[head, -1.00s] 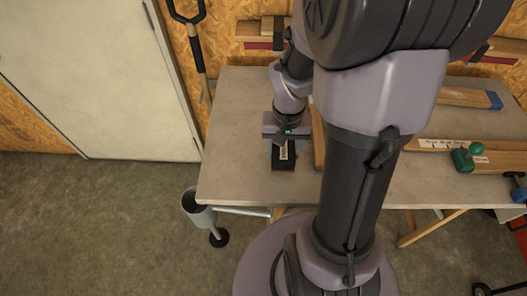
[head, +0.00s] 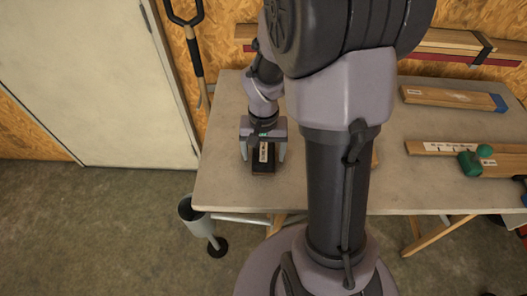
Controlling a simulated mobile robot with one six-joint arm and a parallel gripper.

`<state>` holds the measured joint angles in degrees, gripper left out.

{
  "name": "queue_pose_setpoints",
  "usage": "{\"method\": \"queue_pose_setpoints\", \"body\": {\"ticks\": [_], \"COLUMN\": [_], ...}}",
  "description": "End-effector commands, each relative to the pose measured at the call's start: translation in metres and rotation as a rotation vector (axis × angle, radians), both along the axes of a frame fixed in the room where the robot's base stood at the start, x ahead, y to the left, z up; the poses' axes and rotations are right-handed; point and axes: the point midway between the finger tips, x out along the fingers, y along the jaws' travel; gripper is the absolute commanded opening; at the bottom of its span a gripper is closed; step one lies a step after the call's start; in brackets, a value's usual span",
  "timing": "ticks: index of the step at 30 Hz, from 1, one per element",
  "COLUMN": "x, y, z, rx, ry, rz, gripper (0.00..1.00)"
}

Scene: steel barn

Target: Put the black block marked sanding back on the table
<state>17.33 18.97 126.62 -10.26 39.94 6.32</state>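The label's writing is too small to read. My gripper (head: 264,157) points down over the block. Its two fingers stand apart, one on each side, with a narrow gap showing between each finger and the block. The block appears to rest on the tabletop; its far end is partly hidden under the gripper.
My arm hides the table's middle. The table's left end is clear.

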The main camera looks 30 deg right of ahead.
Motion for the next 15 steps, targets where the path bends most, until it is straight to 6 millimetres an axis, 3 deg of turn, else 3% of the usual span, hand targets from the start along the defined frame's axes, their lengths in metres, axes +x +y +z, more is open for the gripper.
{"method": "queue_pose_setpoints", "body": {"ticks": [8, 11, 15], "x": [0.0, 0.001, 0.001], "y": [0.0, 0.0, 0.0], "z": [0.006, 0.026, 0.07], "rx": [0.0, -0.002, -0.001], "ry": [0.0, -0.002, -0.004], "rz": [0.0, 0.0, 0.0], "gripper": [0.78, 0.78, 0.78]}}
